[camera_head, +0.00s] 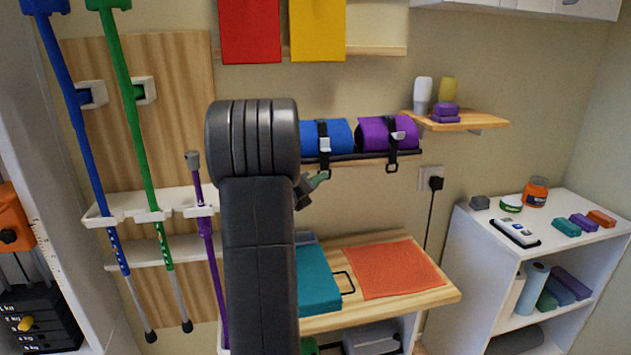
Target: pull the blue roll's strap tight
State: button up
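The blue roll (338,133) lies on a dark wall rack, its left end hidden behind my arm. A black strap with a pale buckle (324,145) runs over it, and the strap's tail with a loop end (325,172) hangs below the rack. My gripper (314,184) shows only in part, just right of my arm and below the blue roll, close to the hanging tail. I cannot tell whether it touches the strap or how far its fingers are apart.
A purple roll (374,133) with its own strap lies right of the blue one. Below are a wooden top (433,291) with an orange cloth (393,268) and a teal box (318,278). A small shelf (470,122) holds bottles. Poles (133,130) stand at left.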

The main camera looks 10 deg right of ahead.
jog(key=shift+w+d, duration=0.1)
grip_shut()
notch_tip(320, 180, down, 7)
jog(key=b, duration=0.5)
jog(key=shift+r, duration=0.15)
grip_release()
jog(key=b+v, duration=0.1)
jog(key=v, duration=1.3)
jog(key=shift+d+r, duration=0.1)
dwell(0.5)
